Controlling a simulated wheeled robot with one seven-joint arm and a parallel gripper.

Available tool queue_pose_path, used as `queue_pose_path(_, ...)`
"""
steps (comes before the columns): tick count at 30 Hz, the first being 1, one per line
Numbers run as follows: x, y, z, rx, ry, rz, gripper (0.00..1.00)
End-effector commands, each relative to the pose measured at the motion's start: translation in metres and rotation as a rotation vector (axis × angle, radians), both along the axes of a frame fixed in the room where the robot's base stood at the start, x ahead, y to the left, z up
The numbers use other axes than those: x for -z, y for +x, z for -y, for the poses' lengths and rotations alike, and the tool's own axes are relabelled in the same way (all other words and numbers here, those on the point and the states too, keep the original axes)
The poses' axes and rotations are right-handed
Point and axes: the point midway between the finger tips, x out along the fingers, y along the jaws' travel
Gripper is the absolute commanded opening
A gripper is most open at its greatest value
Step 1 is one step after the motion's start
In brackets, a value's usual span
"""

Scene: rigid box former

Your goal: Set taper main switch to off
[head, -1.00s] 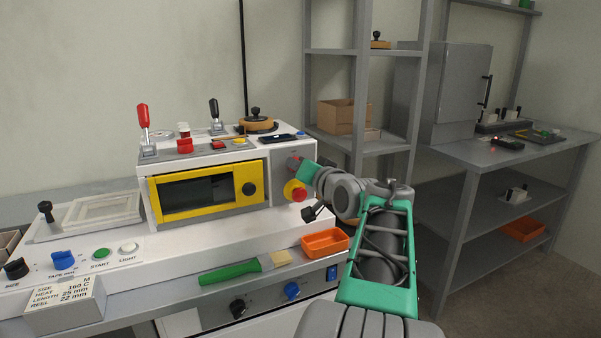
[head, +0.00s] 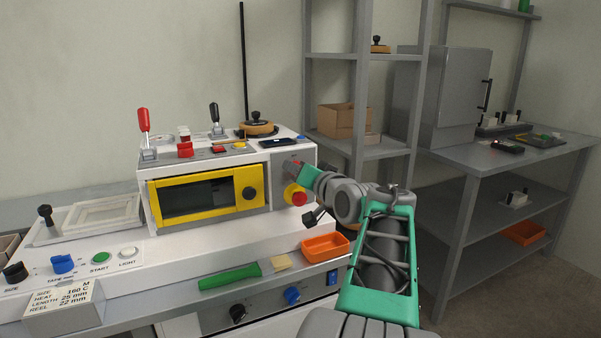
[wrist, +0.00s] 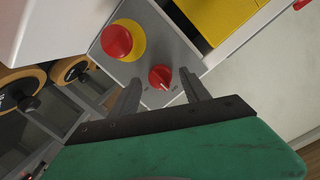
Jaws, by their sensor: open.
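The small red rotary switch (wrist: 160,77) is on the grey side panel (wrist: 150,45) of the white and yellow machine. It has a pale pointer line, and its label is too small to read. In the wrist view my gripper (wrist: 162,90) is open, with one finger on each side of the switch. Whether the fingers touch it I cannot tell. A larger red mushroom button (wrist: 117,41) on a yellow base is beside the switch; it also shows in the head view (head: 295,194). In the head view my gripper (head: 299,168) is at the panel and mostly hides the switch.
A grey shelf rack (head: 318,52) stands behind my arm. Red and black levers rise from the machine's top.

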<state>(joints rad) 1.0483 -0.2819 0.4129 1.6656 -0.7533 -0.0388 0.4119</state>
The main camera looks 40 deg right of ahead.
Motion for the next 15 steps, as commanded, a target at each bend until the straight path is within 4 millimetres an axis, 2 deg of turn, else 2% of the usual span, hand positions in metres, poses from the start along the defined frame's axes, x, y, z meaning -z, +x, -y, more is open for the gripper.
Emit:
queue_pose_path(9,-0.009,-0.058,-0.015,0.006,-0.002,0.0,0.55)
queue_pose_path(15,-0.01,-0.071,-0.021,0.001,0.0,0.0,0.55)
